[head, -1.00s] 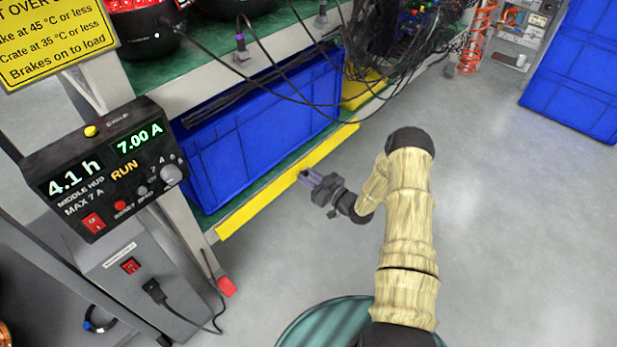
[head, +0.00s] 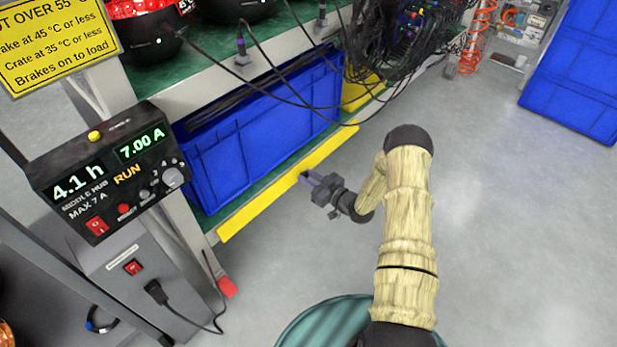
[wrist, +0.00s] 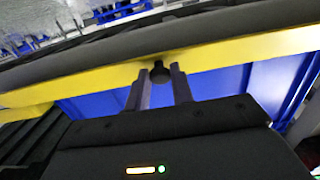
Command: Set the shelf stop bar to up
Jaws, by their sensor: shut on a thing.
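The yellow shelf stop bar (head: 272,198) runs along the front edge of the lower shelf, below the blue crate (head: 265,135). In the wrist view the bar (wrist: 225,50) crosses the picture, with a dark round knob (wrist: 160,72) at its lower edge. My gripper (head: 311,179) is at the bar's front, about midway along it. In the wrist view its two fingers (wrist: 159,82) stand on either side of the knob and are shut on it. Whether the bar is up or down is hard to tell.
The control box (head: 105,172) reading 4.1 h and 7.00 A stands at left on the rack post. Black cables (head: 290,95) hang in front of the crate. Another blue crate (head: 580,75) is at the far right. The grey floor (head: 500,230) at right is clear.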

